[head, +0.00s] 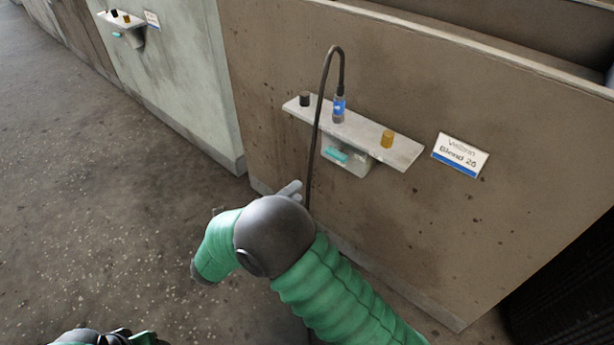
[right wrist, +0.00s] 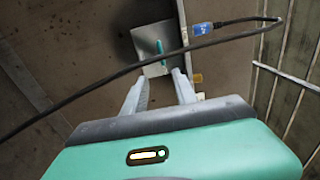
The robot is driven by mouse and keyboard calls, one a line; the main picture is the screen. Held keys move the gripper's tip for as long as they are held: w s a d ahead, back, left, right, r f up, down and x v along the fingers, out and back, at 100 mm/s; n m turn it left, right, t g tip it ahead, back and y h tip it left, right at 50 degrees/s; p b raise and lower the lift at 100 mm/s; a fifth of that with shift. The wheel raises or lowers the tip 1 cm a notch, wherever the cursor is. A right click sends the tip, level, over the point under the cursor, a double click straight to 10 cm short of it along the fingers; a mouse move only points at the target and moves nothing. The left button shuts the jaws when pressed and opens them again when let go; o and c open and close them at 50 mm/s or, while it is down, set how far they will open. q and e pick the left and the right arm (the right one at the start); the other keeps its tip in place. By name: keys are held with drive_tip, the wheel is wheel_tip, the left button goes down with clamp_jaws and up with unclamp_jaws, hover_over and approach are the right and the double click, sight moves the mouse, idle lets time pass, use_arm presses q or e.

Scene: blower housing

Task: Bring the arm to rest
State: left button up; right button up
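My right arm (head: 335,290) reaches in from the bottom right of the head view, green with a dark rounded joint. The grey fingers of my right gripper (head: 291,188) show just past that joint, in front of the wall and below the shelf. In the right wrist view my right gripper (right wrist: 162,74) has its two fingers apart, with nothing held between them. A small green and dark part at the bottom left of the head view looks like my left arm (head: 110,337); no left fingers can be made out.
A shelf (head: 405,153) on the brown wall bears a black knob (head: 305,99), a blue-labelled connector (head: 338,108) and a yellow knob (head: 387,139). A dark cable (head: 314,150) loops from the connector down close to my right gripper. A sign (head: 460,154) hangs right. Floor at left is clear.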

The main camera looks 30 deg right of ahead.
drive_tip(key=shift+s+a, duration=0.15)
drive_tip(key=shift+a, duration=0.15)
